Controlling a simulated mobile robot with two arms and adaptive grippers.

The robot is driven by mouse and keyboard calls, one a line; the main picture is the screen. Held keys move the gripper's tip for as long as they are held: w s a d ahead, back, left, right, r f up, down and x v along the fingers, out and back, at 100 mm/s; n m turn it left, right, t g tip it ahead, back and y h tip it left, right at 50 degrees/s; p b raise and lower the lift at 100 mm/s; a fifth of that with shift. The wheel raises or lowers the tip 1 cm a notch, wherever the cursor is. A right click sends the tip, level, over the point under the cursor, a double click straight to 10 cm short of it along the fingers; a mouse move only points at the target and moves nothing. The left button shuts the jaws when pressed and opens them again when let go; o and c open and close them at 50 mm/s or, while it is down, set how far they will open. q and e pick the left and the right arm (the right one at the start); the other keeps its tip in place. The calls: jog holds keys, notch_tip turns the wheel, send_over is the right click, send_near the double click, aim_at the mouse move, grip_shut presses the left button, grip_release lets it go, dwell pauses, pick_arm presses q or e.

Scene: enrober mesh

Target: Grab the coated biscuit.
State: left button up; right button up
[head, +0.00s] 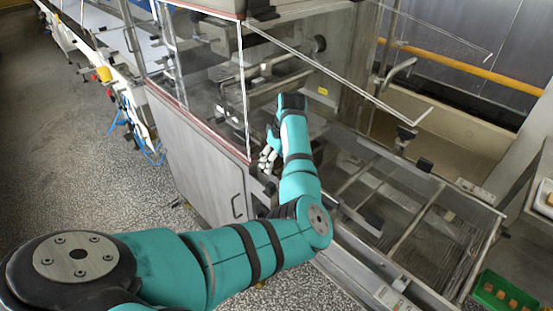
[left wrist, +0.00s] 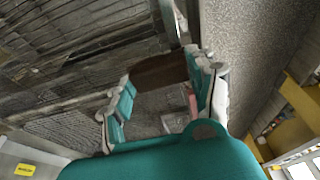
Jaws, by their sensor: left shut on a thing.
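The coated biscuit is a dark brown slab (left wrist: 158,72) between the two fingertips of my left gripper in the left wrist view. My left gripper (left wrist: 160,68) is shut on it, with one finger on each side. The biscuit cannot be made out in the head view. My right gripper is in neither view.
A clear guard panel (head: 205,75) stands left of my left forearm, above a grey cabinet (head: 200,160). Metal rails (head: 385,205) cross the mesh. A green crate (head: 488,281) with brown pieces is at the lower right. Open speckled floor (head: 60,165) lies left.

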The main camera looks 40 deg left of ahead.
pick_arm(q)
jog(key=shift+a, duration=0.1)
jog(key=o, duration=0.9)
jog(key=v, duration=1.2)
jog(key=shift+o, duration=0.3)
